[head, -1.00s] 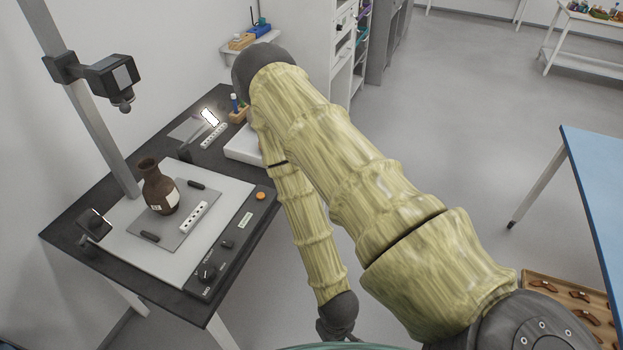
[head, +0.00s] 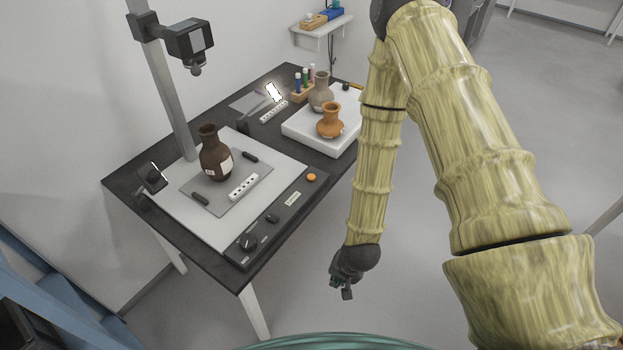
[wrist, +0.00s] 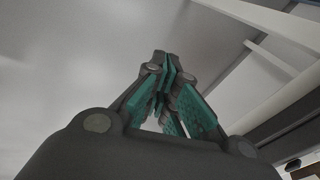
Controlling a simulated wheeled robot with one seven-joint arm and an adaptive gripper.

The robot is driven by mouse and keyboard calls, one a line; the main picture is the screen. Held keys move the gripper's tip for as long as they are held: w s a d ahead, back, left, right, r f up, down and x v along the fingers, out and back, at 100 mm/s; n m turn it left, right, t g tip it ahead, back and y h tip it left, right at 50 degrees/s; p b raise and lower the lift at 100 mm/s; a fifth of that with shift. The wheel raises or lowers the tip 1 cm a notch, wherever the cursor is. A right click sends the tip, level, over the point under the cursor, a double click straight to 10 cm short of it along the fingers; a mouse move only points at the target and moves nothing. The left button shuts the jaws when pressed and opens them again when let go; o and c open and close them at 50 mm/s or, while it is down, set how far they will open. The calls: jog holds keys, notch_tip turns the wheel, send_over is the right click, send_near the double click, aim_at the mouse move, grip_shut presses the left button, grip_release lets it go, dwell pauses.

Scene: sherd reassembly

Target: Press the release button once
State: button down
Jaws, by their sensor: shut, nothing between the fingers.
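The copy stand's dark control panel (head: 270,220) runs along the front edge of its pale base board. An orange round button (head: 311,177) sits at the panel's right end, unobstructed in the head view; it appears to be the release button. A black knob (head: 247,241) and a smaller control (head: 272,218) are further left on the panel. My gripper (head: 343,290) hangs low, off the right side of the table and well apart from the button. In the wrist view its teal-padded fingers (wrist: 165,75) are shut and empty. The button does not show in the wrist view.
A dark brown vase (head: 214,160) and a scale bar (head: 243,187) stand on a grey mat under the camera (head: 189,40) on its post. An orange vase (head: 330,120) and a grey vase (head: 320,92) are at the back right.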

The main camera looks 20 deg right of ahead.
jog(key=w+r+m+t, duration=0.1)
jog(key=w+r+m, duration=0.15)
jog(key=w, duration=0.35)
jog(key=w+r+m+t+y+b, duration=0.1)
jog(key=w+r+m, duration=0.15)
jog(key=w, duration=0.25)
jog(key=w+r+m+t, duration=0.1)
jog(key=w+r+m, duration=0.15)
jog(key=w, duration=0.35)
notch_tip(320, 180, up, 15)
jog(key=m+t+y+b, duration=0.1)
jog(key=m+t+b, duration=0.15)
jog(key=m, duration=0.55)
send_over(309, 178)
jog(key=shift+t+p, duration=0.25)
jog(key=shift+p, duration=0.15)
jog(key=shift+f, duration=0.1)
jog(key=shift+f+b, duration=2.9)
jog(key=shift+f, duration=1.4)
jog(key=shift+f, duration=0.1)
jog(key=shift+f, duration=0.3)
